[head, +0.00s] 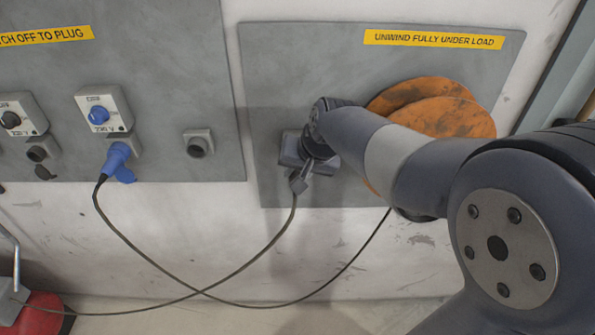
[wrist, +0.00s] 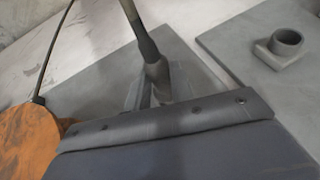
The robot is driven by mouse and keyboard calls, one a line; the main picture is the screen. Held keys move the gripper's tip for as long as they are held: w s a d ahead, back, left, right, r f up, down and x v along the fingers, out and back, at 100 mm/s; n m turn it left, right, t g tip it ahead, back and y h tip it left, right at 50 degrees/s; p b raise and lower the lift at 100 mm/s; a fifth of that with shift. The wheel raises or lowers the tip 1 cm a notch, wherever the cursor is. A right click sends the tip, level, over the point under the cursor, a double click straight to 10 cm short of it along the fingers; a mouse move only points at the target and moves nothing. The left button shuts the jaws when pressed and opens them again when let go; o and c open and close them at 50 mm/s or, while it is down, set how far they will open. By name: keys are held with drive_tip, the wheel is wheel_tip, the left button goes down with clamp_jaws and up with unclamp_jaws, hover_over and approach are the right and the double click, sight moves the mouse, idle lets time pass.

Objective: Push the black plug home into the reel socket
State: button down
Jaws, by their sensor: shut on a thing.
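The black plug (head: 298,184) shows as a dark grey plug end with its cable hanging from it, low on the right-hand panel. My gripper (head: 305,166) is shut on it, right in front of the grey reel socket (head: 289,150). My gripper hides most of the socket and the plug's front, so I cannot tell how deep the plug sits. In the wrist view the plug (wrist: 157,78) and its cable stick up past the edge of my gripper housing, and the socket's mouth is hidden.
An orange reel (head: 450,110) sits right of the socket, partly behind my arm; it also shows in the wrist view (wrist: 28,135). A blue plug (head: 116,160) sits in the left panel, beside an empty grey socket (head: 198,143). Two cables (head: 210,292) cross below.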

drive_tip(key=shift+w, duration=1.35)
drive_tip(key=c, duration=1.2)
unclamp_jaws()
drive_tip(key=shift+o, duration=0.2)
drive_tip(key=v, duration=1)
drive_tip(key=shift+d+r+b, duration=0.2)
drive_tip(key=shift+r+b, duration=0.1)
drive_tip(key=shift+r, duration=0.05)
drive_tip(key=shift+s, duration=0.1)
drive_tip(key=p+x, duration=0.1)
drive_tip(key=x, duration=1)
drive_tip(key=shift+s, duration=0.1)
drive_tip(key=shift+s+r, duration=0.1)
drive_tip(key=shift+s, duration=0.45)
